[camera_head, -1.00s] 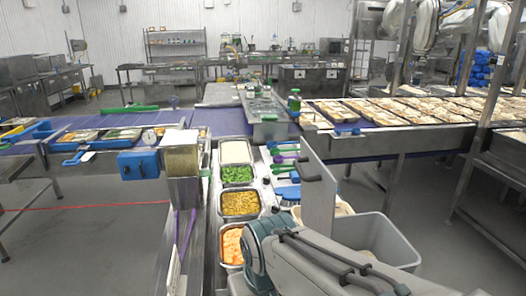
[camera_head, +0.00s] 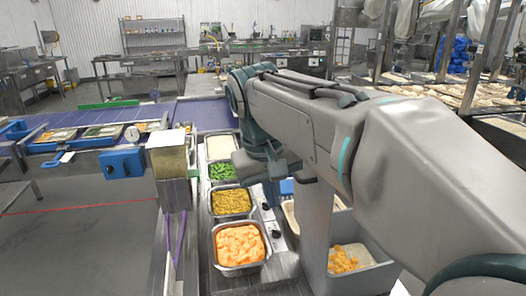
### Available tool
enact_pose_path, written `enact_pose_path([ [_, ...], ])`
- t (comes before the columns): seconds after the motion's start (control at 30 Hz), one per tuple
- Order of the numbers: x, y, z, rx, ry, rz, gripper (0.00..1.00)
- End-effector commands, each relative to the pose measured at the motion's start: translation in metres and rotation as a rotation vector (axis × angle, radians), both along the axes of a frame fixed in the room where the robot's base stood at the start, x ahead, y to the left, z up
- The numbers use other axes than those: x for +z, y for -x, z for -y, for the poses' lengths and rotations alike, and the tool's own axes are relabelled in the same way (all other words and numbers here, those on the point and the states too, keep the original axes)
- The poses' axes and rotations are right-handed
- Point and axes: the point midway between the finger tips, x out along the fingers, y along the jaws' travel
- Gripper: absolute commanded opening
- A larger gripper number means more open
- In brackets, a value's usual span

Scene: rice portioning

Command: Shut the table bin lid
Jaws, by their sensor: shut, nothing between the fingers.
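The table bin (camera_head: 381,277) is a grey open-topped bin at the lower right, with orange pieces lying inside. Its lid (camera_head: 317,230) is a flat grey panel standing upright along the bin's left side, so the bin is open. My arm reaches in from the right over the bin and bends down left of the lid. My gripper (camera_head: 272,192) is at the arm's lower end, close to the lid's left face. It is shut and empty. Its fingertips are hard to make out, and I cannot tell whether they touch the lid. The lid's upper part is partly hidden by my arm.
A row of food pans stands left of the lid, with orange cubes (camera_head: 239,246), yellow-brown food (camera_head: 231,202) and green vegetables (camera_head: 223,172). A steel post with a blue box (camera_head: 123,163) stands further left. The purple conveyor (camera_head: 201,113) runs behind. Racks of trays fill the back right.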

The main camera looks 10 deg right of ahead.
Motion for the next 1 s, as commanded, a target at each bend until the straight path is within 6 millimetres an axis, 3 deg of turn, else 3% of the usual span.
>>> enact_pose_path([
  [0.03,0.022,-0.011,-0.006,0.002,0.021,-0.009,0.00],
  [0.2,0.081,-0.034,-0.023,-0.019,0.091,-0.047,0.00],
  [0.33,0.114,-0.042,-0.033,-0.044,0.129,-0.066,0.00],
  [0.5,0.137,-0.046,-0.042,-0.069,0.157,-0.081,0.00],
  [0.73,0.134,-0.046,-0.041,-0.079,0.166,-0.086,0.00],
  [1.0,0.094,-0.045,-0.027,-0.079,0.165,-0.088,0.00],
])
